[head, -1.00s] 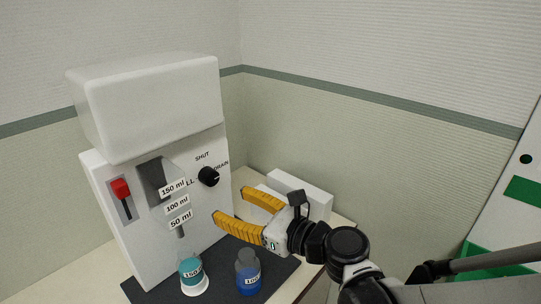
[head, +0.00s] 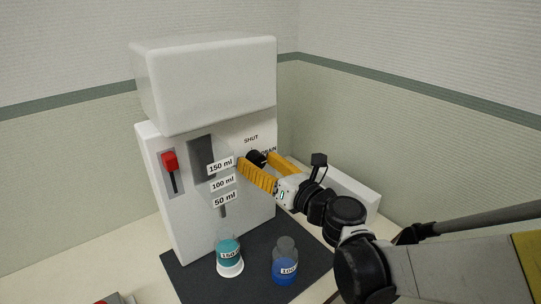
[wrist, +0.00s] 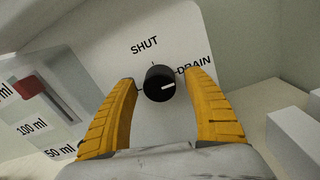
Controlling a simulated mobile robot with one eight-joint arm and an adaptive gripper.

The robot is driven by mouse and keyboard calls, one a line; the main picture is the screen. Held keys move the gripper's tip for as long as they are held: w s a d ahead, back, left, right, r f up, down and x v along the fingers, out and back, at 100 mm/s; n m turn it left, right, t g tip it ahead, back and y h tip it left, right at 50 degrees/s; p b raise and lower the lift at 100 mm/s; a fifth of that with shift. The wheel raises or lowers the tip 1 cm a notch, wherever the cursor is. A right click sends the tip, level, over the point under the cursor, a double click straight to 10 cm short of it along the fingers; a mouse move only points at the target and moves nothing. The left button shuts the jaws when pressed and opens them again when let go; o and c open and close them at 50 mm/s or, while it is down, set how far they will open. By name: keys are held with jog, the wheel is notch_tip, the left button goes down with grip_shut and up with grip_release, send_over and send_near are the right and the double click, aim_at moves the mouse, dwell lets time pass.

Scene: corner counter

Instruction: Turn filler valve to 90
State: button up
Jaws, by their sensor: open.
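The filler valve is a round black knob (wrist: 159,84) on the white machine's front panel. The knob also shows in the head view (head: 255,157), partly hidden by a finger. My gripper (head: 261,166) has yellow ribbed fingers and is open. In the wrist view its fingers (wrist: 164,82) stand on either side of the knob, with gaps left and right. I cannot tell whether the fingertips reach past the knob's face.
The machine (head: 205,85) has a red lever (head: 169,161) and a gauge marked 150, 100 and 50 ml. A teal flask (head: 229,255) and a blue bottle (head: 285,264) stand on the dark mat (head: 188,279) below. White blocks (head: 347,190) lie behind my arm.

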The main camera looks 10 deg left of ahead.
jog(key=c, duration=1.2)
jog(key=shift+n, duration=0.4)
jog(key=n, duration=0.3)
jog(key=shift+n, duration=0.4)
jog(key=n, duration=0.4)
jog(key=shift+p, duration=0.3)
jog(key=n, duration=0.4)
jog(key=shift+n+h, duration=0.3)
jog(key=shift+n, duration=2)
